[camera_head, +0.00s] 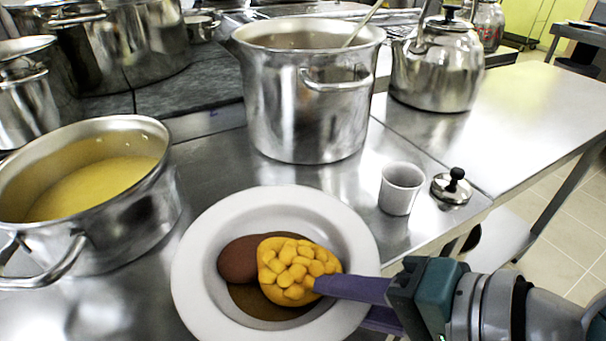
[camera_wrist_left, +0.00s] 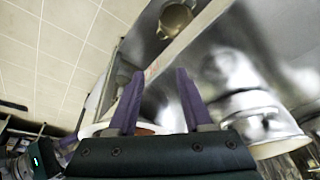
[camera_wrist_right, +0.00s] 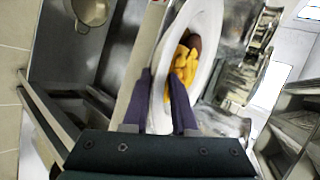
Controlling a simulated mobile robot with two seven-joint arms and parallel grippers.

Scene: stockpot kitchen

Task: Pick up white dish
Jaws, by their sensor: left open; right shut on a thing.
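The white dish (camera_head: 205,235) is a round, wide-rimmed plate holding a yellow lumpy food, a reddish-brown piece and brown sauce. My right gripper (camera_head: 318,290) comes in from the right and is shut on the dish's right rim, one finger over the food side. In the right wrist view the dish (camera_wrist_right: 205,40) shows between and beyond the fingers (camera_wrist_right: 160,85). My left gripper (camera_wrist_left: 155,85) is open and out of the head view. In the left wrist view, part of a white rim (camera_wrist_left: 95,128) shows behind its fingers. I cannot tell the dish's height above the counter.
A pot of yellow soup (camera_head: 150,205) stands left of the dish. A tall stockpot (camera_head: 300,120) and a kettle (camera_head: 438,70) stand behind it. A small cup (camera_head: 401,188) and a black-knobbed lid (camera_head: 452,187) lie to the right. The right counter (camera_head: 530,100) is mostly clear.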

